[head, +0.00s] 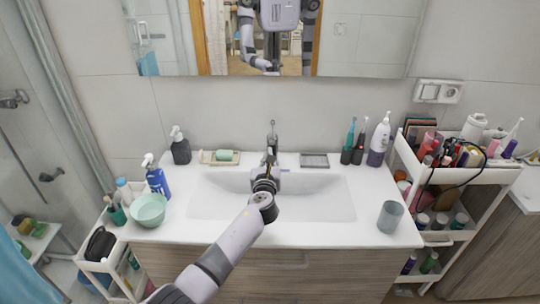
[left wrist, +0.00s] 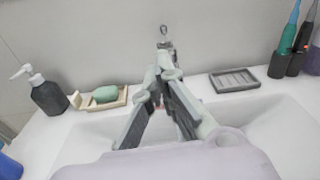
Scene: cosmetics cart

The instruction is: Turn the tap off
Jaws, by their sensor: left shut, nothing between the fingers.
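The tap (head: 272,138) stands at the back middle of the white sink (head: 325,195), its thin lever upright. In the left wrist view, only the top of the tap (left wrist: 164,31) shows above my fingers; the rest is hidden. My left gripper (head: 269,160) reaches over the basin from the front. It is at the tap, fingers pointing at it, shut and empty. The fingers (left wrist: 162,72) meet just below the tap's top in the left wrist view; I cannot tell if they touch it. Whether water runs is hidden. My right gripper is not directly in view.
A green soap on a dish (head: 206,156) and a dark pump bottle (head: 180,150) stand left of the tap. A grey tray (head: 314,160) and toothbrush holders (head: 347,155) stand right. A glass (head: 390,216) and a mint bowl (head: 149,209) sit near the counter's front corners.

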